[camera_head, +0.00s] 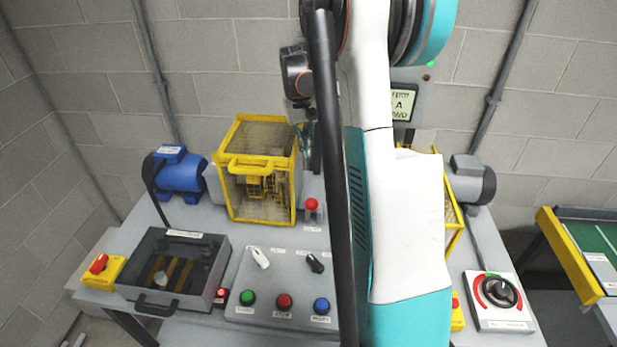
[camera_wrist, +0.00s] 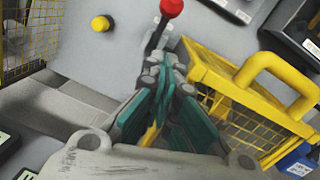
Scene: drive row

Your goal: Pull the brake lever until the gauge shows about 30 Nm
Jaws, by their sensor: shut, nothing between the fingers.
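A lever with a round red knob (camera_wrist: 171,8) on a dark stem shows at the top of the wrist view. My gripper (camera_wrist: 168,65) is shut and empty, its tips just below the lever's stem in the picture; I cannot tell if they touch it. In the head view my gripper is hidden behind my arm. A red knob (camera_head: 311,204) stands right of the yellow cage there; I cannot tell if it is the same lever. A display (camera_head: 403,102) on the back wall is partly hidden by my arm, and no Nm reading is legible.
A yellow mesh guard (camera_wrist: 235,90) with a handle stands right of my gripper. In the head view, a yellow cage (camera_head: 258,215), a blue motor (camera_head: 180,176), a dark bin (camera_head: 218,258) and a dial panel (camera_head: 510,318) stand on the bench.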

